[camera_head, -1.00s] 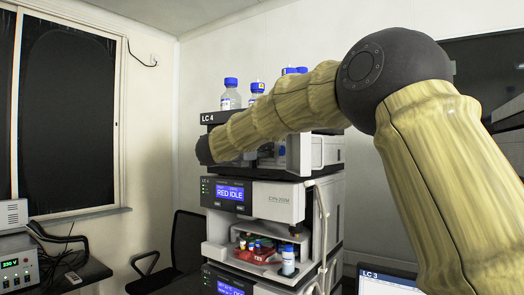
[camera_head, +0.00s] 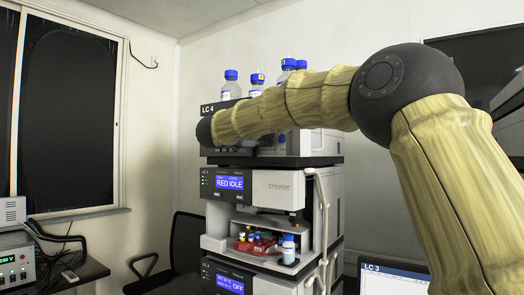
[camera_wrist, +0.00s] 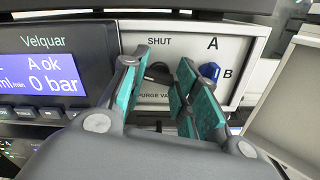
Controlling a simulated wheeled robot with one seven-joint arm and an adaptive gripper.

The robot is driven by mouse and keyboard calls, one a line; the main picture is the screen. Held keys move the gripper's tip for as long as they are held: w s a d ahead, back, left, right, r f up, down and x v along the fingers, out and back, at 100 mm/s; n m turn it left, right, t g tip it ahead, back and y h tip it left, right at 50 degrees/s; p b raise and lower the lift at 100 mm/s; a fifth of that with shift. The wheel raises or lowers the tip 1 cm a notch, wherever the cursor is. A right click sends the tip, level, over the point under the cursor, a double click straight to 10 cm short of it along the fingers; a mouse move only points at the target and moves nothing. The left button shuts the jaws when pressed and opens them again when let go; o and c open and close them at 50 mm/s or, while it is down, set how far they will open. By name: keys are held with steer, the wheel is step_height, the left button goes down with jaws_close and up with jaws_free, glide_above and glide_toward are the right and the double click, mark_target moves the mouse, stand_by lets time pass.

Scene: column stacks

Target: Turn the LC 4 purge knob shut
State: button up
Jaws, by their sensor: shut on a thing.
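The purge knob (camera_wrist: 157,73) is a dark round knob on a pale panel, under the word SHUT and above a partly hidden PURGE VALVE label. It shows between the teal pads of my gripper (camera_wrist: 162,66), which is shut on it. Its pointer direction is hard to make out behind the fingers. The LC 4 stack (camera_head: 212,107) shows in the head view with its label at the top. My arm reaches across its upper part and hides the knob and gripper there.
A blue knob (camera_wrist: 209,71) beside the letters A and B sits close right of my gripper. A display (camera_wrist: 50,55) at left reads A ok and 0 bar. Blue-capped bottles (camera_head: 231,84) stand on top of the stack. A pale open panel (camera_wrist: 290,110) is at the right.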

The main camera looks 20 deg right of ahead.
steer(key=shift+f+m+b, duration=0.25)
steer(key=shift+m+b, duration=1)
steer(key=shift+b, duration=1.55)
steer(key=shift+f+m+b, duration=0.25)
steer(key=shift+m+b, duration=1)
steer(key=shift+b, duration=1.5)
steer(key=m+b, duration=0.4)
steer(key=b, duration=0.3)
steer(key=shift+f+m, duration=0.1)
steer(key=shift+m, duration=0.2)
steer(key=shift+m+b, duration=1.15)
steer(key=shift+m, duration=0.05)
steer(key=shift+m+b, duration=0.8)
steer(key=shift+m, duration=0.6)
steer(key=shift+r, duration=0.2)
steer(key=o, duration=0.7)
steer(key=shift+o, duration=0.2)
steer(key=shift+s+d+r, duration=0.1)
steer(key=shift+s, duration=0.1)
